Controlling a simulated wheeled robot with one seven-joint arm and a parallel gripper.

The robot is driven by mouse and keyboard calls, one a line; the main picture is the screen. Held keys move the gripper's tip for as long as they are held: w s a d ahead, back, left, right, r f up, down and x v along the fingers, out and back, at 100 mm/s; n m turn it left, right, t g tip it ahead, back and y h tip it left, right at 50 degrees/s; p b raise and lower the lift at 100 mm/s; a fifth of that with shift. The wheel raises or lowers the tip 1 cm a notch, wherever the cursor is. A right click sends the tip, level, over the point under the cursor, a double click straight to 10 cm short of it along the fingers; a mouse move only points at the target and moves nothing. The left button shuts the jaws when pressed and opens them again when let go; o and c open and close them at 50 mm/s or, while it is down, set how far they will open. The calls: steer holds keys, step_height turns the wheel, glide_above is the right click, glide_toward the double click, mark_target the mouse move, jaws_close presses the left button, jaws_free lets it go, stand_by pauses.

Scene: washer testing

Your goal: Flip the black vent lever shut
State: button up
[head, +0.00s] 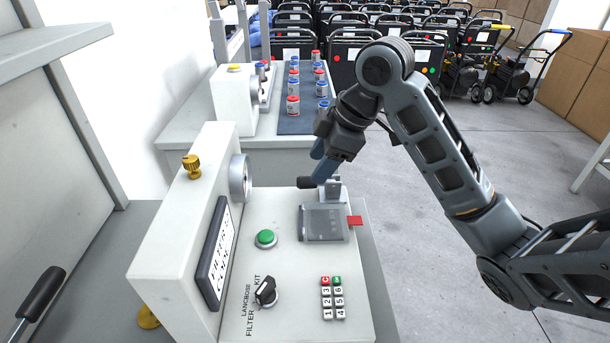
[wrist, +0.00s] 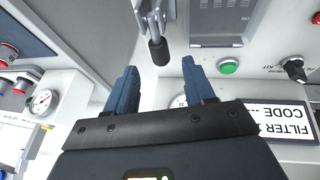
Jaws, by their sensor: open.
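A metal lever with a black grip (head: 307,182) stands at the far end of the white machine's top, beside a grey clear-lidded box. In the wrist view the black grip (wrist: 158,52) points toward my gripper, roughly between the fingertips, with its metal arm (wrist: 150,16) beyond. My gripper (head: 319,162) is open, its blue fingers just above and beside the grip in the head view. In the wrist view the two fingers (wrist: 160,68) are spread wide with nothing held. I cannot tell whether a finger touches the grip. The lever's pivot is partly hidden.
Another black-handled lever (head: 42,293) is at lower left. Several cans stand on a dark mat (head: 300,124) behind.

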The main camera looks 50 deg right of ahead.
steer(key=shift+x, duration=2.55)
jaws_close()
